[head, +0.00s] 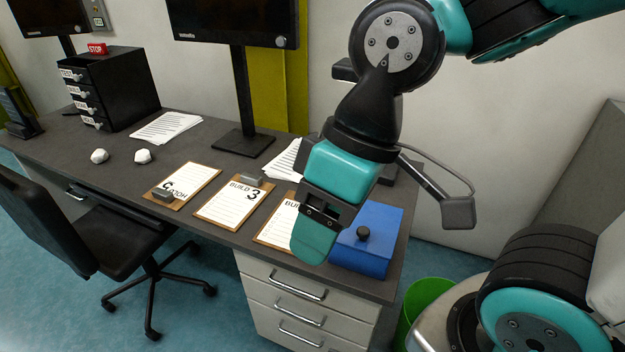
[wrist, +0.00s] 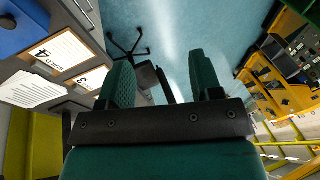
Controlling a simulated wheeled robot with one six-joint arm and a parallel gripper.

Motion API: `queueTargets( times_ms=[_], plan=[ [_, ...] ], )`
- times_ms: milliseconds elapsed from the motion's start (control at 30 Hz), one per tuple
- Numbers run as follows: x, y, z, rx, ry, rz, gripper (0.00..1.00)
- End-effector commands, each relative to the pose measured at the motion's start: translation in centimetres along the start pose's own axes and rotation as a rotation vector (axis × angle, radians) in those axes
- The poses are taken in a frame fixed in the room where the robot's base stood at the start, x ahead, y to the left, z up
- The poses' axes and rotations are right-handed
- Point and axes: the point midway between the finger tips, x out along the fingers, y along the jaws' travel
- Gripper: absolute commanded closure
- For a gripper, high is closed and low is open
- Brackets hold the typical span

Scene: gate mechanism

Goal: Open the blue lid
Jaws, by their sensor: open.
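The blue box with its blue lid (head: 378,222) stands at the right end of the dark desk in the head view. A black knob (head: 362,233) sits on the lid, which looks closed. Part of the blue box shows at the top left corner of the wrist view (wrist: 20,28). My gripper (head: 317,232) is above the desk, just left of the box in the head view, and covers part of its left side. In the wrist view my gripper (wrist: 163,85) has its two teal fingers apart with nothing between them. Contact with the box cannot be told.
Clipboards lie left of the box, including one marked 3 (head: 235,203). A monitor (head: 240,100), loose papers (head: 166,127) and black drawers (head: 112,90) stand farther back. White drawers (head: 290,300) are under the desk. A chair (head: 100,240) and green bin (head: 424,297) stand nearby.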

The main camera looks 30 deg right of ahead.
Motion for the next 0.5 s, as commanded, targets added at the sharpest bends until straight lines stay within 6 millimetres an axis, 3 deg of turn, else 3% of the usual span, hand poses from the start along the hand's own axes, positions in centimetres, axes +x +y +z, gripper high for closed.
queueTargets(
  times_ms=[67,167,333,500],
  plan=[
    [0.2,0.9,-0.4,0.069,0.000,0.013,0.41],
    [0.7,4.0,-1.4,0.315,0.002,0.058,0.41],
    [1.6,13.2,-2.8,1.042,0.040,0.186,0.41],
    [1.9,22.1,-2.0,1.745,0.126,0.306,0.41]
  ],
)
